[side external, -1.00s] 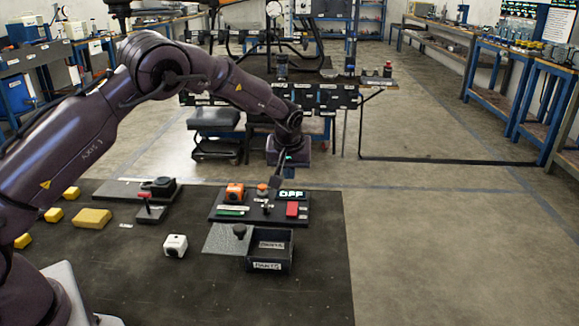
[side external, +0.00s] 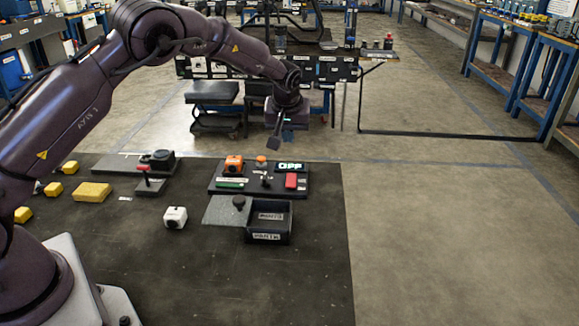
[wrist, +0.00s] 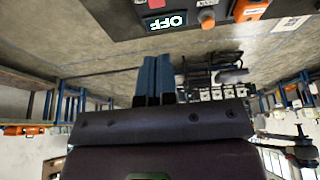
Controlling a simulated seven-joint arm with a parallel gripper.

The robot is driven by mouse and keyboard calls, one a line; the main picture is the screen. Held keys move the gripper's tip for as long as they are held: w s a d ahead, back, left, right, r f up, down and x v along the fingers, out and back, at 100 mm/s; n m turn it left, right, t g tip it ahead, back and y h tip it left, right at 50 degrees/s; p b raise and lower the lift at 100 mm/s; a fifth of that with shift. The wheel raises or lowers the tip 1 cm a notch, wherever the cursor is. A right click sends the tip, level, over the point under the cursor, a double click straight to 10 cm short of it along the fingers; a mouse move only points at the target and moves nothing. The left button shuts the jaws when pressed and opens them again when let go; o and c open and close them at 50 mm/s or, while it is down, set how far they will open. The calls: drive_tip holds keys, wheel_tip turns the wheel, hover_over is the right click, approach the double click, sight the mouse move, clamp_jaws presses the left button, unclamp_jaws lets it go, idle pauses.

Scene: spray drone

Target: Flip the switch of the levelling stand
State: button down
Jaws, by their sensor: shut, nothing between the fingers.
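A dark board (side external: 218,189), which I take for the levelling stand, lies at the table's back edge in the side external view. It bears a lit display reading OFF (side external: 290,167), a small upright lever switch (side external: 265,180), a red block (side external: 291,182), an orange block (side external: 233,164) and an orange button (side external: 261,160). My gripper (side external: 273,143) is shut and empty, above and behind the board's back edge, apart from the switch. In the wrist view my blue fingers (wrist: 155,80) are together; the OFF display shows upside down (wrist: 167,22) beside the orange button (wrist: 207,18).
A dark open bin (side external: 268,236) and a grey plate (side external: 222,212) sit in front of the board. A red-tipped lever on a base (side external: 149,187), a white cube (side external: 175,217) and several yellow blocks (side external: 92,192) are left. The table's front right is clear.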

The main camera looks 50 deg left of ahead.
sight(289, 180)
drive_tip(key=x, duration=1.3)
drive_tip(key=shift+s+d+f, duration=0.1)
drive_tip(key=shift+s+f, duration=0.05)
drive_tip(key=shift+f, duration=0.3)
drive_tip(key=shift+w+a+f+g+h, duration=0.1)
drive_tip(key=shift+a+f+g+h, duration=0.1)
drive_tip(key=shift+f, duration=0.1)
drive_tip(key=shift+w+a+f+g+h, duration=0.1)
drive_tip(key=shift+w+f+g+h, duration=0.1)
drive_tip(key=shift+f, duration=0.1)
drive_tip(key=shift+s, duration=0.1)
drive_tip(key=shift+f, duration=0.1)
drive_tip(key=shift+s, duration=0.1)
drive_tip(key=shift+s+d, duration=0.55)
drive_tip(key=shift+d, duration=0.15)
